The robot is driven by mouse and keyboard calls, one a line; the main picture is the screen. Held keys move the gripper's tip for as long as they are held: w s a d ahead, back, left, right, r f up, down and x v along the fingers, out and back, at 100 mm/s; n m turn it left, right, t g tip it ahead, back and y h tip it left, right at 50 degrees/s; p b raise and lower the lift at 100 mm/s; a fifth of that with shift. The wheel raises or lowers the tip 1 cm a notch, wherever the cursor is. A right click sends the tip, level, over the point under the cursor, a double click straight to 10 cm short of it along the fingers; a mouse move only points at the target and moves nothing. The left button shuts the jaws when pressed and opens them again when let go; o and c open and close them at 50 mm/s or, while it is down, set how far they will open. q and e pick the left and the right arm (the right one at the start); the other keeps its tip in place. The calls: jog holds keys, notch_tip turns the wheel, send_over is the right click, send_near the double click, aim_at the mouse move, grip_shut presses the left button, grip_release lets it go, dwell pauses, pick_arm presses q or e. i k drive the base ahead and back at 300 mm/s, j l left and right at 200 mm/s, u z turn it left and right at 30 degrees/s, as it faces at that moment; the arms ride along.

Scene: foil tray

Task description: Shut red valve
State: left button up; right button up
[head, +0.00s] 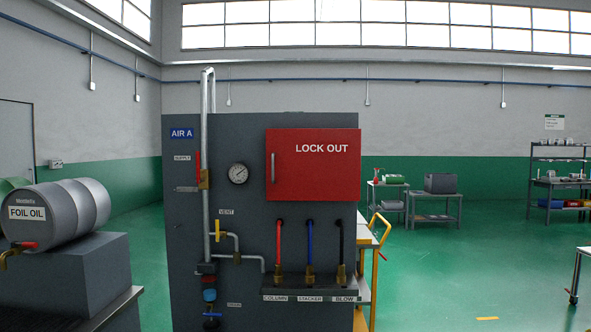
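A red lever handle (197,163) stands upright, in line with the vertical grey pipe (206,120), beside the SUPPLY label (182,158) on the dark panel (232,130). The brass valve body (204,180) sits at the handle's lower end. Another red handle (27,245) lies roughly level on the brass tap of the FOIL OIL drum (72,212) at the left. Neither of my grippers is in view.
The panel bears a gauge (238,173), a red LOCK OUT box (312,164), a yellow VENT handle (217,231) and a blue handle (212,315). Red, blue and black hoses stand above a ledge. A yellow-railed cart (380,236) stands behind right. Green floor (440,270) is open at right.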

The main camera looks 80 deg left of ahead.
aim_at(198, 180)
jog(key=j+u, duration=0.1)
jog(key=u, duration=0.3)
jog(key=j+u, duration=0.1)
jog(key=u, duration=0.3)
jog(key=k+j+u, duration=0.1)
jog(key=u, duration=0.3)
jog(key=j+u, duration=0.1)
jog(key=u, duration=0.3)
jog(key=j+u, duration=0.3)
jog(key=i+j+u, duration=0.3)
jog(key=j+u, duration=0.3)
jog(key=i+j, duration=0.25)
jog(key=j, duration=0.15)
jog(key=i+j+u, duration=0.1)
jog(key=j, duration=0.3)
jog(key=i, duration=0.1)
